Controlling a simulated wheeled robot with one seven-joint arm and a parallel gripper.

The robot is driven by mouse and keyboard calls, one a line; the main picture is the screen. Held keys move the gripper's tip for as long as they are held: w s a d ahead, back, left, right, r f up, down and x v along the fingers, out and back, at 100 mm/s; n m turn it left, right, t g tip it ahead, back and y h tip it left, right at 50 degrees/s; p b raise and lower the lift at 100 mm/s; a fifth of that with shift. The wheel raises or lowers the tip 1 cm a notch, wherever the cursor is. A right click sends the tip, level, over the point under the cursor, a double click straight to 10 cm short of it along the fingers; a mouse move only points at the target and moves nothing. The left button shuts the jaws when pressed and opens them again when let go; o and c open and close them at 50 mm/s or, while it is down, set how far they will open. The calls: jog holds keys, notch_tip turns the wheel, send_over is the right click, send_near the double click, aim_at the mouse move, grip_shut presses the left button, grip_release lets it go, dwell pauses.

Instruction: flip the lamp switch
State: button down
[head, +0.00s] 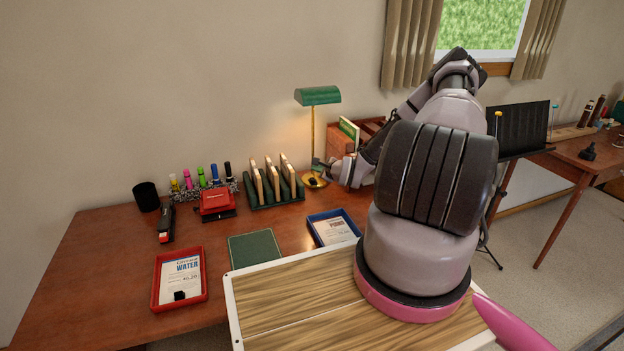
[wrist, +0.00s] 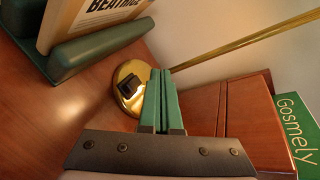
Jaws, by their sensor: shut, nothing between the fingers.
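The desk lamp has a green shade (head: 318,95), a thin brass pole (head: 313,130) and a round brass base on the desk. Warm light glows on the wall around it. In the wrist view the brass base (wrist: 123,72) carries a dark, square switch (wrist: 130,85). My gripper (wrist: 161,72) is shut and empty. Its green fingers are just right of the switch in that view and overlap the base's right side. I cannot tell whether they touch it. In the head view my gripper (head: 322,168) is beside the lamp's lower pole, and the switch (head: 314,183) shows small below it.
A green rack (head: 290,198) holding upright books stands left of the lamp. A wooden box (head: 341,142) with a green book (head: 349,130) stands close on the right. A blue tray (head: 314,238) and a red tray (head: 155,297) lie in front on the desk.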

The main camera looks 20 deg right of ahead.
jog(key=shift+s+r, duration=0.2)
jog(key=shift+r, duration=0.3)
jog(key=shift+s+r, duration=0.2)
jog(key=shift+r, duration=0.3)
